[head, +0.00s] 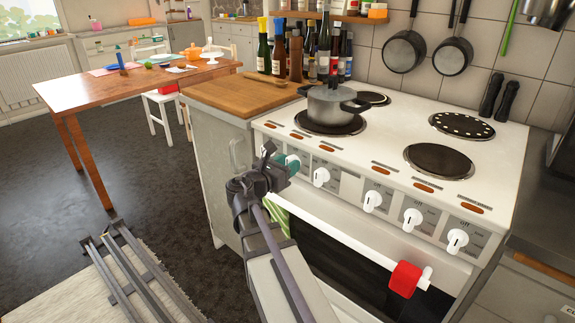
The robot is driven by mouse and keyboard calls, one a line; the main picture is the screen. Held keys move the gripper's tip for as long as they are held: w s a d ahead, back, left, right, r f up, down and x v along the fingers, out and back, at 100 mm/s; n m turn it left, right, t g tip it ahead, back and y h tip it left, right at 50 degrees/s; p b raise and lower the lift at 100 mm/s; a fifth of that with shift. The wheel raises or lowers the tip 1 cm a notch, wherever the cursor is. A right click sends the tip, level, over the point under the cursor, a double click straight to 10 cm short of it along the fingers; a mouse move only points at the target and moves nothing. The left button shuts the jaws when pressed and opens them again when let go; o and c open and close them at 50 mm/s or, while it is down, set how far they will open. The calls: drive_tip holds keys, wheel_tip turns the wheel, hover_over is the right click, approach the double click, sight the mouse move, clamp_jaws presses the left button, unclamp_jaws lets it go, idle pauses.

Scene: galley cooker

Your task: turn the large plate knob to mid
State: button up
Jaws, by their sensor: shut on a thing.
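The white cooker (380,150) has a row of white knobs along its sloping front panel. My gripper (287,163) is at the left end of this row, with its teal fingertips shut on the leftmost knob. That knob is mostly hidden by the fingers, so its pointer angle cannot be told. The other knobs are uncovered, such as the second knob (321,177) and the rightmost knob (457,240). The panel markings are too small to tell which knob belongs to the large plate. The dark front right plate (438,159) is bare.
A lidded grey pot (333,103) stands on the front left plate. A white oven handle bar (340,238) runs below the knobs, with a red cloth (404,279) on it. A wooden worktop (225,95) adjoins on the left. Bottles (280,50) stand behind the pot.

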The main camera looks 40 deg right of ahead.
drive_tip(key=shift+m, duration=0.5)
drive_tip(key=m, duration=0.3)
drive_tip(key=shift+s+m, duration=0.15)
drive_tip(key=shift+m, duration=0.15)
drive_tip(key=m, duration=0.4)
drive_tip(key=shift+f+m, duration=0.1)
drive_tip(key=shift+m, duration=0.2)
drive_tip(key=m, duration=0.4)
drive_tip(key=shift+s+f, duration=0.1)
drive_tip(key=m, duration=0.4)
drive_tip(key=shift+m, duration=0.3)
drive_tip(key=o, duration=0.7)
drive_tip(key=shift+c, duration=0.2)
